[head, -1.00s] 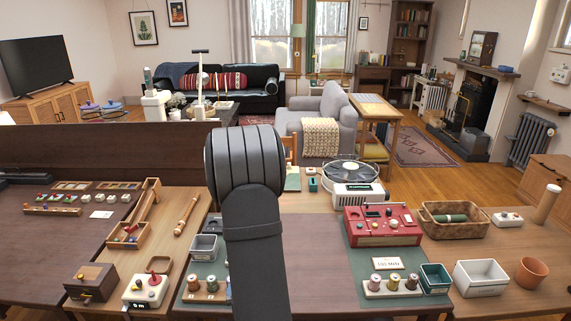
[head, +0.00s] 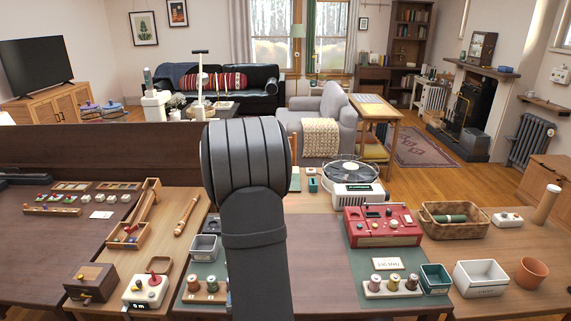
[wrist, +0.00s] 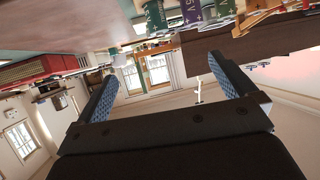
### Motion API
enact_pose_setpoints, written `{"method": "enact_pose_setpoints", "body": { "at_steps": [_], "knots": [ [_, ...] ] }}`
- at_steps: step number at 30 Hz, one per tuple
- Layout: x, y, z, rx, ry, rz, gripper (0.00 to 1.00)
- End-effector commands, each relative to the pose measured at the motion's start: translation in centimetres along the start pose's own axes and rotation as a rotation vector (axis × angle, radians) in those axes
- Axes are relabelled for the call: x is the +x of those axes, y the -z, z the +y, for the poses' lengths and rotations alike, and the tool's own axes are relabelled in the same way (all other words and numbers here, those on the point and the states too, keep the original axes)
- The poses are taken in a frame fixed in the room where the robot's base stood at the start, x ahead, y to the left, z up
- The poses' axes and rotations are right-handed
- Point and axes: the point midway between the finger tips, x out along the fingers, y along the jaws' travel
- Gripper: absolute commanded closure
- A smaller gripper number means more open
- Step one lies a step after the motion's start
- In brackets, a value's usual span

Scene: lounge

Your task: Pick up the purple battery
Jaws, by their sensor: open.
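In the wrist view the scene is tipped over, with the table top along the upper edge. A purple battery (wrist: 192,11) shows there, cut off by the top edge, with light lettering on its side. In the head view I cannot make out the batteries or the gripper's fingers; my arm covers the middle of the table.
A red device (head: 381,226), a record player (head: 357,187) and a wicker basket (head: 454,232) stand right of my arm. Thread spools (head: 393,285), a teal bin (head: 436,279) and a white bin (head: 480,278) line the front right. A grey bin (head: 205,247) stands left.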

Motion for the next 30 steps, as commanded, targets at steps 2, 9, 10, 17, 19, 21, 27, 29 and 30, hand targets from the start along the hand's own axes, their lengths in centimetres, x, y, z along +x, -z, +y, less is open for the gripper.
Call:
{"method": "enact_pose_setpoints", "body": {
  "at_steps": [2,9,10,17,19,21,27,29,30],
  "knots": [
    [0.4,0.0,0.0,0.001,-0.001,-0.005,0.00],
    [0.6,0.0,0.1,0.002,-0.002,-0.008,0.00],
    [0.6,0.0,0.1,0.002,-0.002,-0.008,0.00],
    [0.6,0.0,0.0,0.002,-0.002,-0.008,0.39],
    [0.6,0.0,0.0,0.002,-0.002,-0.008,0.45],
    [0.6,0.0,0.0,0.002,-0.002,-0.008,0.45],
    [0.8,0.0,0.0,-0.005,0.000,-0.012,0.45],
    [1.2,0.0,-0.2,-0.021,0.004,-0.026,0.45],
    [1.7,0.0,-0.4,-0.039,0.009,-0.041,0.45]
  ]
}}
